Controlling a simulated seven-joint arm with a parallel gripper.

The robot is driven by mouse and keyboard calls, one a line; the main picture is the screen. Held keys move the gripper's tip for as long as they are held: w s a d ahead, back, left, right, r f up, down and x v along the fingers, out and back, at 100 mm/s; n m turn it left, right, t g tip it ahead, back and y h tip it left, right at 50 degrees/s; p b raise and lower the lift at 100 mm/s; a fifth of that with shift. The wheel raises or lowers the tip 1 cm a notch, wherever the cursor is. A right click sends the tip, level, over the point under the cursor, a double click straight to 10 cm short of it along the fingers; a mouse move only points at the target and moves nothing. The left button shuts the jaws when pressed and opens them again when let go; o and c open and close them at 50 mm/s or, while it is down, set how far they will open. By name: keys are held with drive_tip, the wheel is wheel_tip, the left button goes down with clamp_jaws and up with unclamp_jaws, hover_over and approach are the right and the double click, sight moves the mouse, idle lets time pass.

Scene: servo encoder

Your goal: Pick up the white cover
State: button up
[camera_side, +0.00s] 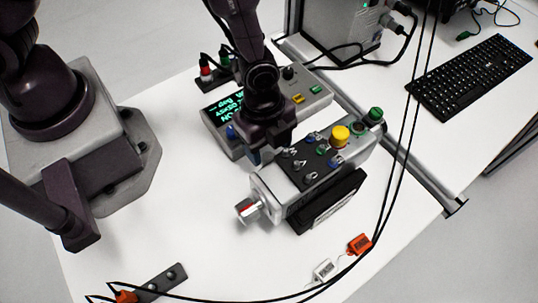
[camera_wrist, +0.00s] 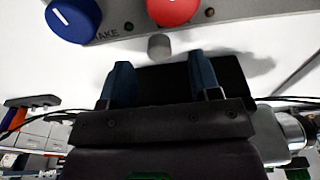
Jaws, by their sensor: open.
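My gripper (camera_side: 268,150) hangs over the middle of the table, beside the grey motor unit (camera_side: 262,190) with its dark button panel. In the wrist view my gripper (camera_wrist: 163,82) shows two separated blue fingers with no visible object held between them. A small white block (camera_side: 324,270) lies on the table near the front, well away from my gripper; it looks like the white cover, but I cannot tell for sure. No such white block can be made out in the wrist view.
An orange block (camera_side: 359,244) lies near the white one. A grey control box (camera_side: 312,96) with a green display stands behind my gripper. In the wrist view a blue knob (camera_wrist: 73,18) and red knob (camera_wrist: 173,10) are close. Black cables hang at right; a keyboard (camera_side: 472,78) lies beyond.

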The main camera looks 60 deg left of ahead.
sight(269, 156)
drive_tip(key=shift+d+f, duration=0.15)
drive_tip(key=shift+f, duration=1.2)
drive_tip(key=c, duration=1.1)
clamp_jaws()
drive_tip(key=shift+r, duration=0.1)
wheel_tip(269, 156, up, 10)
